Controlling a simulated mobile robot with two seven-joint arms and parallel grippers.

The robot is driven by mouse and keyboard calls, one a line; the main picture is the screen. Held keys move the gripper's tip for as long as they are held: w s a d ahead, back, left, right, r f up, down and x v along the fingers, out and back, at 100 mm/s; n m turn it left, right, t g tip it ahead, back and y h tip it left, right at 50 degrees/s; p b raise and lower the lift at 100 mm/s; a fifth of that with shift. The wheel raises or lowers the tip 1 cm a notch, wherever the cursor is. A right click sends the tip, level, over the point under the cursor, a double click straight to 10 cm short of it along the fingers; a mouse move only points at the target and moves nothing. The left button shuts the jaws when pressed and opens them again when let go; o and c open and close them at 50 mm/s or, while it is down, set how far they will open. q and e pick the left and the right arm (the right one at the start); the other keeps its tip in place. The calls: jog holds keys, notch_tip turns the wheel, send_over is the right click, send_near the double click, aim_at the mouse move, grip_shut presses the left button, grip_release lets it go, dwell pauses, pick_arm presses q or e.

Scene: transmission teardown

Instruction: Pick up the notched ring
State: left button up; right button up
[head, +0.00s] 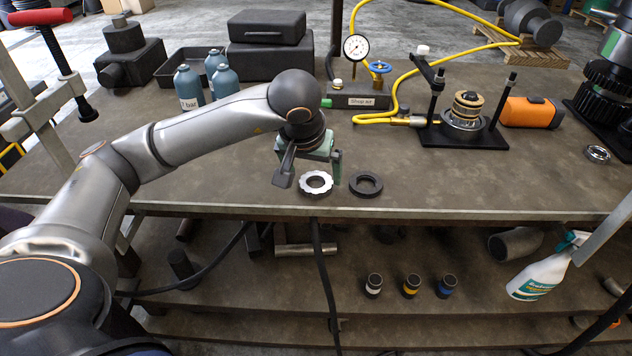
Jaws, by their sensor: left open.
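A silver-white ring with a notched outer edge (316,182) lies flat near the front edge of the workbench. A dark ring (366,185) lies flat just to its right, apart from it. My left gripper (311,173) is open and points down, with its fingers spread to the left and right of the silver ring. Nothing shows between the fingers above the ring. I cannot tell their exact height over the bench. My right gripper is not in view.
The workbench (230,180) is clear around the rings. Blue-grey bottles (188,87) and black cases stand behind my left arm. A pressure gauge (356,47) with a yellow hose, a black press fixture (462,130) and an orange device (531,112) stand further back right.

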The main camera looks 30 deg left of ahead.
pick_arm(q)
jog(key=shift+x, duration=1.5)
jog(key=shift+c, duration=0.4)
jog(key=c, duration=1.3)
jog(key=shift+r, duration=0.1)
jog(key=shift+c, duration=0.5)
jog(key=shift+r, duration=0.1)
